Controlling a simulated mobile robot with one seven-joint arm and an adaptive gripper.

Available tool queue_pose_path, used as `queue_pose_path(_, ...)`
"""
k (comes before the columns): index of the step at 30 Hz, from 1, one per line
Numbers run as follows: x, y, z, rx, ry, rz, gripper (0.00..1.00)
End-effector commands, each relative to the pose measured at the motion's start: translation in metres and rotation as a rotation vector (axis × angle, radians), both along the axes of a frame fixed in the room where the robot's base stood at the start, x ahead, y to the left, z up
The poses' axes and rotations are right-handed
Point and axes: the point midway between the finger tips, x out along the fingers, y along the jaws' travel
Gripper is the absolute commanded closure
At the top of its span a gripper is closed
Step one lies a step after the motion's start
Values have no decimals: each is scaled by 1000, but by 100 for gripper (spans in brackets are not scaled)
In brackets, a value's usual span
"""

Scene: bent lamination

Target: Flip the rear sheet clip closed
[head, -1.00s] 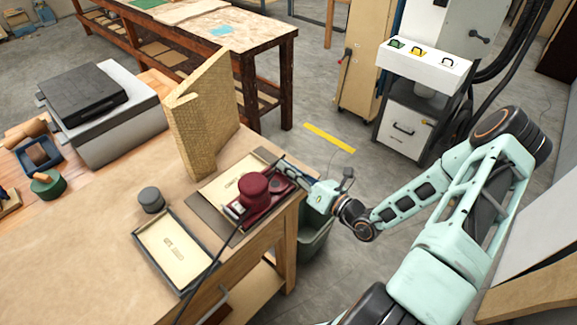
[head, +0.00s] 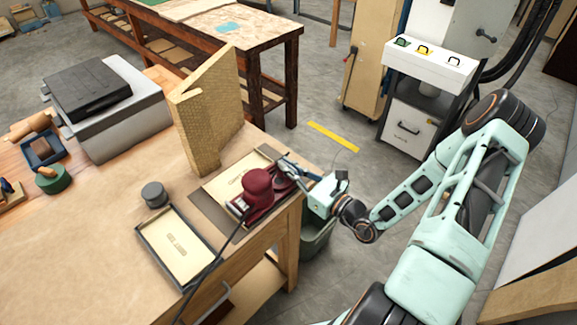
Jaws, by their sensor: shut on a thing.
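A maroon sheet sander (head: 257,184) with a round top knob and a dark cord sits near the right edge of the workbench, on a pale sheet with a darker border (head: 228,180). My gripper (head: 287,168) reaches in from the right at the sander's far right end. It is shut on what looks like the rear sheet clip there. The clip is too small and too covered by the fingers to tell its position.
A shallow tray with a pale sheet (head: 141,231) and a dark round pot (head: 154,193) lie left of the sander. A folded tan board (head: 208,110) stands upright behind it. The bench's front left is clear.

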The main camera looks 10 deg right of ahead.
Motion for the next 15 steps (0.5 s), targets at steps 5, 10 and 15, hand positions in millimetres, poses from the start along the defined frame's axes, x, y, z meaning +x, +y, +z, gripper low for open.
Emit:
queue_pose_path(5, 0, 0, 0, -7, -5, 0, 100)
queue_pose_path(10, 0, 0, 0, -6, -4, 1, 100)
queue_pose_path(15, 0, 0, 0, -6, -4, 1, 89)
